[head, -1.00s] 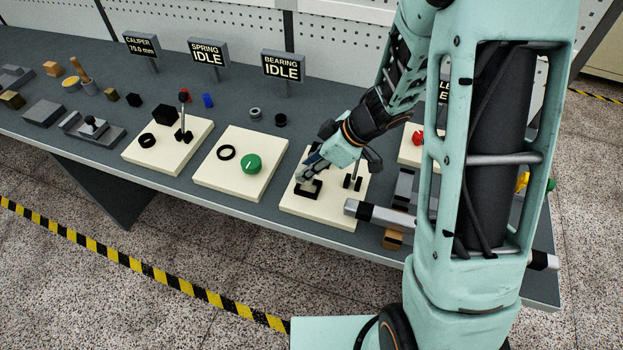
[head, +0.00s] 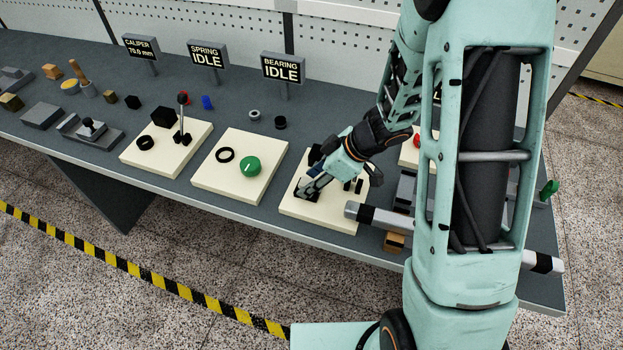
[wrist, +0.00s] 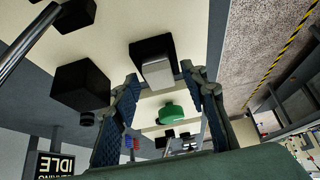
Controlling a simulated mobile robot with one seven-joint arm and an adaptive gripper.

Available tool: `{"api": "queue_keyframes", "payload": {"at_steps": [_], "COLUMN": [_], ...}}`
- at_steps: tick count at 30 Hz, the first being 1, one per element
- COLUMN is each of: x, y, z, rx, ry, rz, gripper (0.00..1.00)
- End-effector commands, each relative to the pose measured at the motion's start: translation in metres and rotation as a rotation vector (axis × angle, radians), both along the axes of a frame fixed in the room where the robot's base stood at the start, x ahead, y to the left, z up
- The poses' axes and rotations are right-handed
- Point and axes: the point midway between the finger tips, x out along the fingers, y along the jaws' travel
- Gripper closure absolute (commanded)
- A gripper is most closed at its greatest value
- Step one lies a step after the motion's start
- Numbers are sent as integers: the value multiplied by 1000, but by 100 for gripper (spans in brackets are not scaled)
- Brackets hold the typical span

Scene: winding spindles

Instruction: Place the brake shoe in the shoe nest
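The shoe nest appears to be the black fixture (head: 307,196) on a cream board in the middle of the bench; it also shows in the wrist view (wrist: 152,47). A light grey block, which looks like the brake shoe (wrist: 158,73), sits against or in this black fixture. My gripper (head: 303,189) points down at the nest, with its fingertips low over it. In the wrist view its blue-padded fingers (wrist: 161,76) stand apart on either side of the grey block, with narrow gaps visible. How deep the block sits is hidden.
A black block (wrist: 80,86) and a lever post (wrist: 25,38) stand on the same board close to my fingers. A board with a green knob (head: 250,166) is to the left. My arm hides the bench's right part. The BEARING sign (head: 282,68) reads IDLE.

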Motion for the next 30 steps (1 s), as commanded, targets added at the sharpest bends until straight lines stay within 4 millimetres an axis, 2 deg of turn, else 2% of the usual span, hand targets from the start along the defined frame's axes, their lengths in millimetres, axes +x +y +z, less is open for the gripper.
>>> {"api": "queue_keyframes", "payload": {"at_steps": [5, 8, 21, 25, 30], "x": [0, 0, -16, -19, -22], "y": [0, -3, -48, -56, -61], "z": [2, 10, 85, 98, 104], "rx": [0, -1, 0, 0, 0], "ry": [-1, -2, -3, -2, -1], "rz": [1, -1, -2, -1, -1], "gripper": [60, 60, 60, 60, 60]}}
